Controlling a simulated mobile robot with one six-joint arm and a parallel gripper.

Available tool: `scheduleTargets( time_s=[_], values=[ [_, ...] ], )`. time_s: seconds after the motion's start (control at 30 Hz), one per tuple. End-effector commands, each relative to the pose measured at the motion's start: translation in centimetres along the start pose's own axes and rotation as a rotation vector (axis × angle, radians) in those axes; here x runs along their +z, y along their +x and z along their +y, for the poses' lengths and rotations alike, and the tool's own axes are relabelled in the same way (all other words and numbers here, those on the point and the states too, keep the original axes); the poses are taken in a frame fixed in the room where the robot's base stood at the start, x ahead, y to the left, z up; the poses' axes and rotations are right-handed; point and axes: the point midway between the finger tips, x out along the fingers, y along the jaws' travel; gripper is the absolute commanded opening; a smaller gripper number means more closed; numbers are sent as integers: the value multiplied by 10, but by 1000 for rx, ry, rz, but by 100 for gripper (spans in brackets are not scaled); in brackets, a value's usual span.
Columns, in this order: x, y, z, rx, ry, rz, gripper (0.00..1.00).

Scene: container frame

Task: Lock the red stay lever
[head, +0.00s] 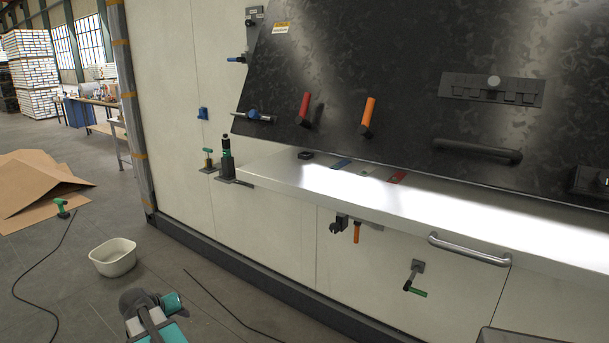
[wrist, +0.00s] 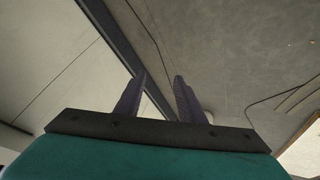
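The red lever (head: 305,106) stands near the lower left of the dark tilted panel (head: 420,60), its red grip pointing up and its dark base low on the panel. An orange lever (head: 369,112) of similar shape stands to its right. My gripper (wrist: 159,95) shows in the wrist view with its two dark fingers apart and nothing between them. It is over the floor beside the white wall, away from the red lever. The lever is not in the wrist view. Part of my arm shows at the bottom of the head view; my fingertips are not clear there.
A white ledge (head: 430,205) runs below the panel with small coloured plates on it. A white basin (head: 113,258) and cables lie on the open floor.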

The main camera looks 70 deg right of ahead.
Motion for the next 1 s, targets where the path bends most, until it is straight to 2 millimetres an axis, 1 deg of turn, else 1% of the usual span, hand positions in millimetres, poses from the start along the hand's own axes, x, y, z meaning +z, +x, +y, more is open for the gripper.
scheduleTargets(
  time_s=[0.03,0.1,0.17,0.2,0.37,0.4,0.47,0.5,0.57,0.6,0.67,0.7,0.87,1.0],
  values=[
    [-20,-7,17,17,32,31,36],
    [-43,-16,39,38,74,71,36],
    [-62,-25,59,57,108,105,36],
    [-74,-31,72,70,131,128,36],
    [-119,-60,128,123,221,219,36],
    [-129,-68,142,136,242,243,36],
    [-144,-81,164,157,277,277,36],
    [-154,-90,179,172,298,300,36],
    [-167,-104,202,193,331,334,36],
    [-175,-113,217,208,351,358,36],
    [-187,-128,241,229,384,393,36],
    [-194,-139,256,245,404,417,36],
    [-219,-184,319,306,486,511,36],
    [-235,-228,373,363,553,594,36]
  ],
)
